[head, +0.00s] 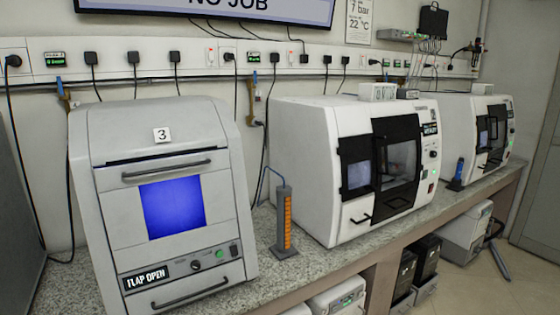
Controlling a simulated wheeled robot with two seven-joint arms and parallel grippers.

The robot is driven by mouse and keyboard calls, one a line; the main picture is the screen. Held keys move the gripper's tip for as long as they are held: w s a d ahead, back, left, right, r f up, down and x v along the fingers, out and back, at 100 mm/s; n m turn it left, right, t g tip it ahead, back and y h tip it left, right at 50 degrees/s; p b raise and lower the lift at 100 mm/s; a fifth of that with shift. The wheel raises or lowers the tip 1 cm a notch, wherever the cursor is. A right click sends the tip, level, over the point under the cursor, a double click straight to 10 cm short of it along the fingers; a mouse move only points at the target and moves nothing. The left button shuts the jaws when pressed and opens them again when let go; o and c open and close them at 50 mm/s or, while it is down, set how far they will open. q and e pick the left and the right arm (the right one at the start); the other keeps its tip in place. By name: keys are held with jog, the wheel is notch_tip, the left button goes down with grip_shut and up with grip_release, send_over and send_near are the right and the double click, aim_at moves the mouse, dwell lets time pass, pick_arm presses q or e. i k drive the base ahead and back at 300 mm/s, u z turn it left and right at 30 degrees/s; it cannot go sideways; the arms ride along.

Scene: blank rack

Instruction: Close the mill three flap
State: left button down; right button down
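Mill three (160,122) is the grey-white box machine at the left of the counter, marked with a "3" plate (162,135). Its front panel has a handle bar (167,171) near the top and a blue-lit window (173,207) below it. A dark band runs above that handle, under the hood. A sign on the lower front reads "FLAP OPEN" (146,275). A second handle bar (190,292) is at the bottom. I cannot tell from this angle how far any flap stands out. Neither of my grippers is in view.
A grey stand with an orange column (286,220) stands on the counter just right of mill three. Two more white machines (335,160) (455,125) stand further right. The speckled counter (262,262) has a front edge with boxes below. Floor shows at the lower right.

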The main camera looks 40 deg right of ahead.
aim_at(183, 216)
jog(key=z, duration=1)
jog(key=i, duration=0.75)
jog(key=z, duration=1.5)
jog(key=i, duration=1.35)
jog(key=u, duration=2.25)
